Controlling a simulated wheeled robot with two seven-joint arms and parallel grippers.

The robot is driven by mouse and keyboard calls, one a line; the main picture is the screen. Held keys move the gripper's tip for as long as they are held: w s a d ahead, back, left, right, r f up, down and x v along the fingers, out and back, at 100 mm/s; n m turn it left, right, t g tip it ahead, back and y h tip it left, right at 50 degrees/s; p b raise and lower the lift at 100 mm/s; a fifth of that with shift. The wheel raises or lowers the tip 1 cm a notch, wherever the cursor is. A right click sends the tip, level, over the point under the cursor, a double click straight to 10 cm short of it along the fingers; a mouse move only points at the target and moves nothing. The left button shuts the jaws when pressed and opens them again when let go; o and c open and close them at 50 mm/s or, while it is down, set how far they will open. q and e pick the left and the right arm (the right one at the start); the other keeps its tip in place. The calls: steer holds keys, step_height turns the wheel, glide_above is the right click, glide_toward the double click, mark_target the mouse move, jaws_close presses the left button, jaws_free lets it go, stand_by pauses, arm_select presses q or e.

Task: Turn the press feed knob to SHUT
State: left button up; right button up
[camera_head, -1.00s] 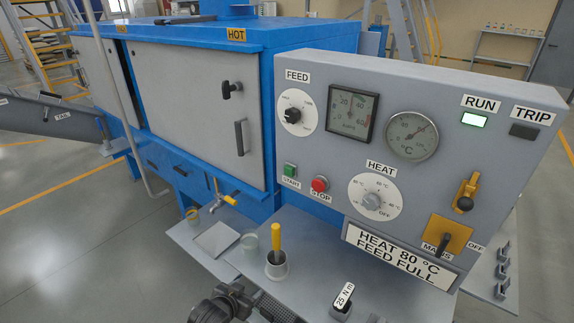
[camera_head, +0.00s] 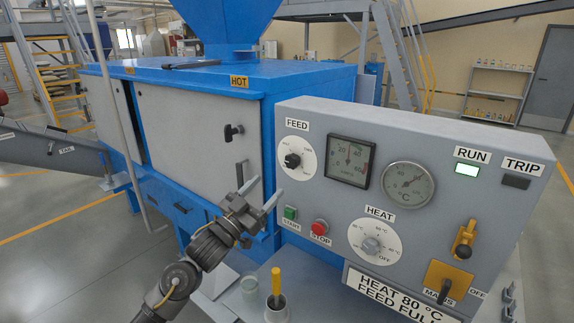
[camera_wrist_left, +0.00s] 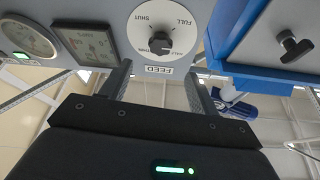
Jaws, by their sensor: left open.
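The press feed knob (camera_head: 292,160) is a small black knob on a white round dial, under the FEED label on the grey panel. In the left wrist view the knob (camera_wrist_left: 160,43) appears with the picture turned over; SHUT and FULL are legible on its dial. Which mark the knob points to is too small to tell. My left gripper (camera_head: 263,191) is open and empty, below and left of the dial, apart from the knob. In the left wrist view its fingers (camera_wrist_left: 158,74) spread below the knob. My right gripper is not in view.
Beside the knob on the panel are two gauges (camera_head: 408,184), START (camera_head: 290,212) and STOP (camera_head: 320,227) buttons and the heat knob (camera_head: 371,245). The blue press (camera_head: 310,86) with a door handle (camera_head: 232,132) is left. A yellow-handled tool (camera_head: 276,286) stands in a cup below.

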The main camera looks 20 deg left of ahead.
mark_target(290, 163)
arm_select(q)
steer(key=p+x, duration=0.3)
steer(key=x, duration=0.5)
steer(key=shift+w+d+r+p, duration=0.1)
steer(key=shift+w+r+p, duration=0.15)
steer(key=shift+w+p, duration=0.05)
steer(key=shift+x, duration=0.8)
steer(key=shift+f, duration=0.15)
steer(key=c, duration=1)
